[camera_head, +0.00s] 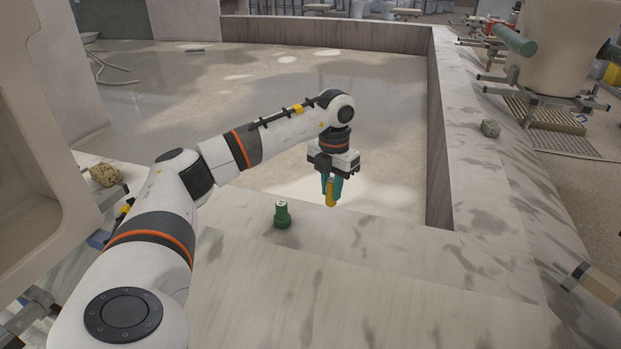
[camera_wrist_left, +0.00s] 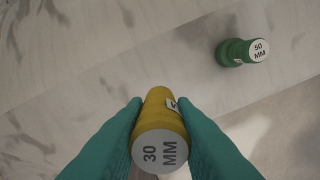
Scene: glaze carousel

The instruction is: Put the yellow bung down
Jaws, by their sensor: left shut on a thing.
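My left gripper (camera_head: 332,186) is shut on the yellow bung (camera_head: 331,194), with teal fingers on both sides of it. In the head view the bung hangs upright near the far edge of the pale stone ledge; whether it touches the surface I cannot tell. In the left wrist view the yellow bung (camera_wrist_left: 160,125) shows a white end marked "30 MM" between the fingertips (camera_wrist_left: 160,118). A green bung (camera_head: 283,214) stands on the ledge to the left, apart from the gripper. It also shows in the left wrist view (camera_wrist_left: 240,52), marked "50 MM". My right gripper is not in view.
The stone ledge (camera_head: 380,290) is bare in front of the gripper. Beyond it lies a lower basin floor (camera_head: 390,100) with raised walls. A small grey block (camera_head: 490,128) sits on the right wall. A brownish lump (camera_head: 105,175) lies at the left.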

